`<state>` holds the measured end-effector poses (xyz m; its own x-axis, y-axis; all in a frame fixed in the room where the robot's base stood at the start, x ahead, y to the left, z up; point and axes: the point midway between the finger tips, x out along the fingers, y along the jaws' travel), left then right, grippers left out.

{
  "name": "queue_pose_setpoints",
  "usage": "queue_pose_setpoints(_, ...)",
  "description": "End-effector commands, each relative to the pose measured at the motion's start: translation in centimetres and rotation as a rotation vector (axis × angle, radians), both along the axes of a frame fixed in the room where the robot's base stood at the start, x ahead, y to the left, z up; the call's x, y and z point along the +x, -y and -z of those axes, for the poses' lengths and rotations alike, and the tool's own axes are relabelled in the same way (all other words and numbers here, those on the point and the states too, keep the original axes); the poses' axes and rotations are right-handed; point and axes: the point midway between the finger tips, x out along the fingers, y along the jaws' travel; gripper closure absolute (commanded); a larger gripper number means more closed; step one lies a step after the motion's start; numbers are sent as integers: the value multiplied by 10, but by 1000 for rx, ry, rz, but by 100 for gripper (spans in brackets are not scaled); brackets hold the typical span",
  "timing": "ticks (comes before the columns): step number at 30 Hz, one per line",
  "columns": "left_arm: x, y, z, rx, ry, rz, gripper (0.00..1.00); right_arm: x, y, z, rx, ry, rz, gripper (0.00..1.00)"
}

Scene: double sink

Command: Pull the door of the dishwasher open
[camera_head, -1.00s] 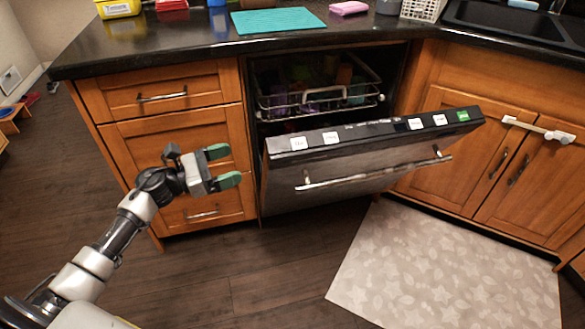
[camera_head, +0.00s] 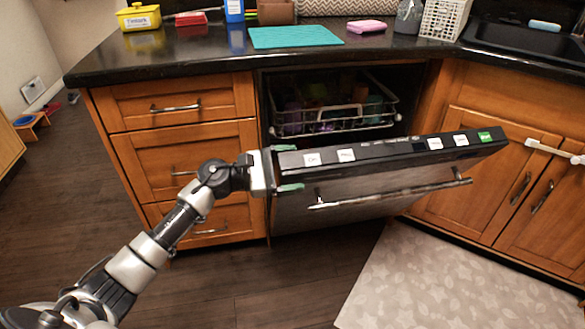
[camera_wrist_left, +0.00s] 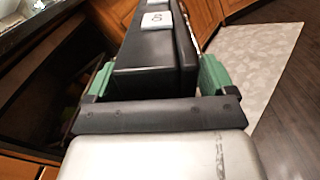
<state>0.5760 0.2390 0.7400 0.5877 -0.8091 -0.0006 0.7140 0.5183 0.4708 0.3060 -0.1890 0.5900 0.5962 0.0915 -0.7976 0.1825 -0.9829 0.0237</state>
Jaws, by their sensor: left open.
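The dishwasher door (camera_head: 385,180) is partly open, tilted outward from the top, with a dark control strip (camera_head: 400,150) bearing white labels and a green one. A metal bar handle (camera_head: 390,193) runs across its front. My left gripper (camera_head: 288,168) is open at the door's upper left corner. In the left wrist view, the door's top edge (camera_wrist_left: 150,50) lies between the two green fingertips (camera_wrist_left: 155,78), one on each side; I cannot tell whether they touch it. My right gripper is not in view.
A dish rack (camera_head: 335,118) with items sits inside the dishwasher. Wooden drawers (camera_head: 185,150) stand left and cabinet doors (camera_head: 520,190) right. A patterned mat (camera_head: 450,285) lies on the floor in front. The dark counter (camera_head: 200,48) runs above.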

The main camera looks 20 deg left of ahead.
Motion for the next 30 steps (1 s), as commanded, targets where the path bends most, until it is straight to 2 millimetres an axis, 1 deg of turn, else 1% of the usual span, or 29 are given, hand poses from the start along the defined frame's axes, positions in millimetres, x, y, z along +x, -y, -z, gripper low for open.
queue_pose_setpoints(3, 3, 4, -1, 0, 1, 0, 16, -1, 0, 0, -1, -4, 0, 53)
queue_pose_setpoints(10, 3, 4, 0, 0, 0, 0, 16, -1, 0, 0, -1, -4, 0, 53)
queue_pose_setpoints(11, 3, 4, 0, 0, 0, 0, 19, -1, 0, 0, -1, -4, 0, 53)
queue_pose_setpoints(21, 3, 4, 0, 0, 0, 0, 71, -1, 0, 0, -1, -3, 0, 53)
queue_pose_setpoints(24, 3, 4, 0, 0, 0, 0, 84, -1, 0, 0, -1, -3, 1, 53)
queue_pose_setpoints(30, 3, 5, 2, 2, 2, 0, 84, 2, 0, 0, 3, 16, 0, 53)
